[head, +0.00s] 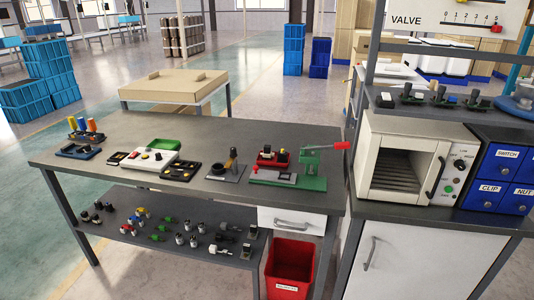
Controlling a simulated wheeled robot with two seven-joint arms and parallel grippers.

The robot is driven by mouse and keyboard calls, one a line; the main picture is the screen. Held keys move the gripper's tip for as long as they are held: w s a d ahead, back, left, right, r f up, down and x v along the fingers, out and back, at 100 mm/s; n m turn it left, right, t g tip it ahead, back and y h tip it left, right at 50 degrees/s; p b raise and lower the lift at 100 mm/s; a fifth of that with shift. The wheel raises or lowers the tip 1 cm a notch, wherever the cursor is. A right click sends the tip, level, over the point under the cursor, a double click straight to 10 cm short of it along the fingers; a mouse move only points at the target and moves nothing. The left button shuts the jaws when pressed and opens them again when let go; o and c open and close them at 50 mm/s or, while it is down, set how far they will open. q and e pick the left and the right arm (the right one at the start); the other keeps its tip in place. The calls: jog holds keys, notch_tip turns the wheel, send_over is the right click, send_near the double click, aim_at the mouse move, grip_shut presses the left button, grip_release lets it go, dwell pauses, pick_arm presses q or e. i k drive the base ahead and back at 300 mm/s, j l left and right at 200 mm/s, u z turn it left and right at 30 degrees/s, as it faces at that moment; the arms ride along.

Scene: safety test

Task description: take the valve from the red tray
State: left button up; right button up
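A small red tray (262,161) sits on the right half of the grey workbench, just behind a green hand press (312,160) with a red-tipped lever. Small dark parts lie in the red tray, with a lighter piece among them; they are too small to tell which is a valve. A sign (432,18) at the top right reads VALVE, with a 0 to 5 scale and a red slider. Neither of my grippers is in view.
A red bin (289,275) stands below. A white oven (405,160) and blue drawers (500,165) stand right.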

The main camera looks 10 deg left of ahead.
aim_at(267, 155)
jog(key=j+z, duration=0.15)
jog(key=z, duration=0.6)
jog(key=j+z, duration=0.25)
jog(key=j, duration=0.15)
jog(key=k+j+z, duration=0.2)
jog(key=j, duration=0.2)
jog(key=j+z, duration=0.25)
jog(key=j, duration=0.15)
jog(key=k+j+z, duration=0.25)
jog(key=j, duration=0.15)
jog(key=j+z, duration=0.2)
jog(key=j, duration=0.15)
jog(key=k, duration=0.05)
